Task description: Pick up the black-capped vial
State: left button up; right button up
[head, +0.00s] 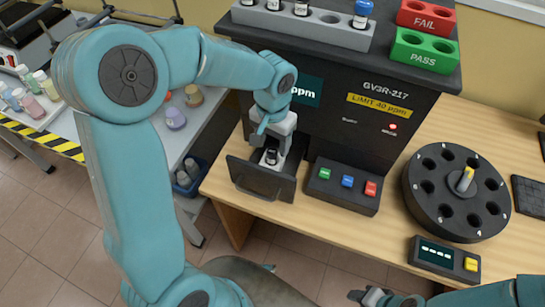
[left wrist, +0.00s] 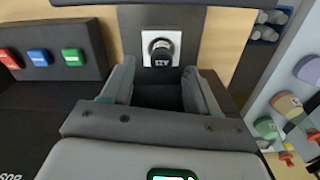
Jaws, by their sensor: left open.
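The black-capped vial (head: 271,157) sits upright in the open drawer (head: 262,183) of the black analyser. In the left wrist view, the vial (left wrist: 161,53) stands in a white square holder (left wrist: 174,38), its dark cap facing me, with lettering too small to read surely. My left gripper (head: 273,143) is right above the drawer. In the left wrist view, its fingers (left wrist: 160,82) are apart with nothing between them, and the vial lies just beyond them. My right gripper (head: 372,297) shows only partly at the bottom edge, and its jaws are unclear.
The analyser (head: 345,110) stands behind the drawer, with a grey vial rack (head: 325,30) and red FAIL and green PASS blocks (head: 424,48) on top. A button box (head: 343,187) is right of the drawer. A black carousel (head: 455,195) stands farther right. Coloured bottles are at left.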

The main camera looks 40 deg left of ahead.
aim_at(272, 151)
pick_arm(q)
notch_tip(272, 151, down, 5)
jog(key=shift+a+f, duration=0.1)
jog(key=shift+f, duration=0.1)
jog(key=shift+c, duration=0.3)
grip_shut()
jog(key=shift+r, duration=0.1)
